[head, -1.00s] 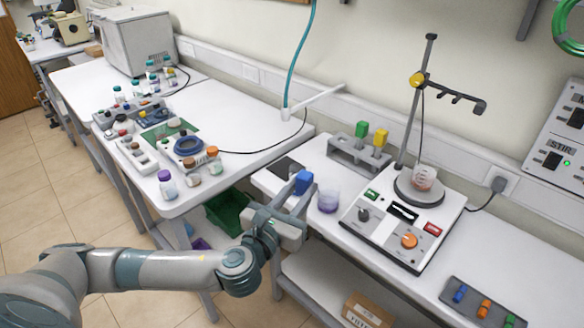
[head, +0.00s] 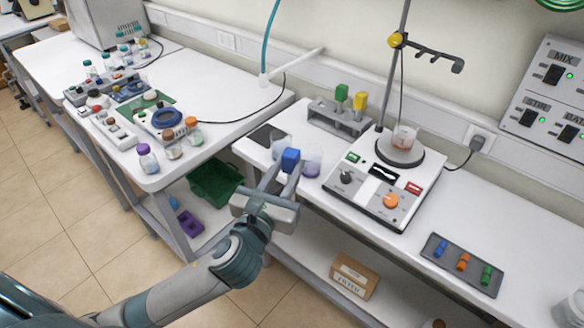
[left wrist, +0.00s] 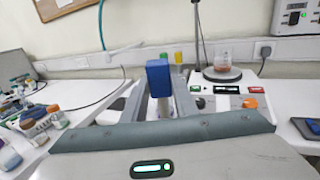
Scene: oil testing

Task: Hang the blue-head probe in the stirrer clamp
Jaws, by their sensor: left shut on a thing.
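The blue-head probe (head: 291,160) is in my left gripper (head: 279,174), which is shut on it beside the front edge of the right bench. Its blue head also shows in the left wrist view (left wrist: 158,77), upright, with a pale shaft below between the fingers. The lower end of the probe is hidden. The stirrer clamp (head: 430,53) is a dark arm with hooks on the upright rod, held by a yellow knob (head: 395,40). It stands above the stirrer (head: 375,188), behind and to the right of my gripper. My right gripper is not in view.
A beaker of reddish liquid (head: 404,139) sits on the stirrer plate. A beaker of purple liquid (head: 311,163) stands just right of the probe. A rack (head: 337,119) holds a green-head and a yellow-head probe. A dark tray (head: 461,266) with small coloured pieces lies at right.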

